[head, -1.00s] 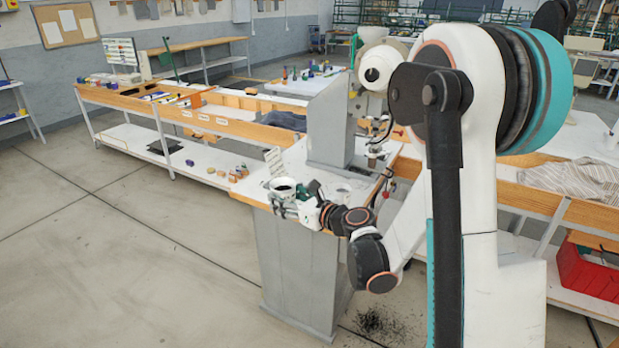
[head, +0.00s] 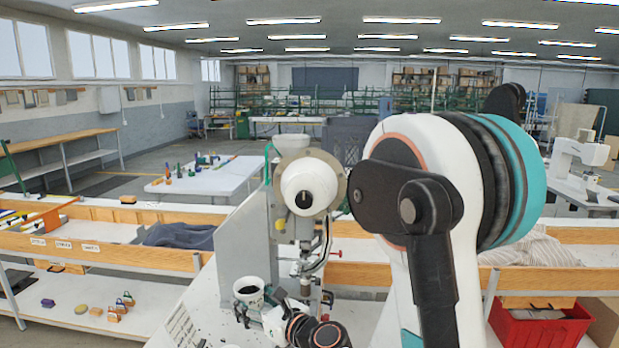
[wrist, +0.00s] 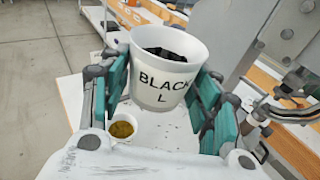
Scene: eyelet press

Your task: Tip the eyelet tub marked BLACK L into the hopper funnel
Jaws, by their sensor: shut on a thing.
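The white tub marked BLACK L (wrist: 165,82) is upright between the teal pads of my gripper (wrist: 165,98) in the wrist view. Dark eyelets show inside its mouth. My gripper is shut on it. In the head view the tub (head: 248,293) is at the left of the press column, with my gripper (head: 254,312) low around it. A pale, wide-mouthed hopper funnel (head: 292,142) sits on top of the press, well above the tub. The funnel's inside is hidden from this view.
A second small tub (wrist: 123,127) with brassy contents stands on the white press table below mine. The grey press column (head: 243,235) and round white press head (head: 309,188) stand close to my gripper. A red crate (head: 540,325) is at the right.

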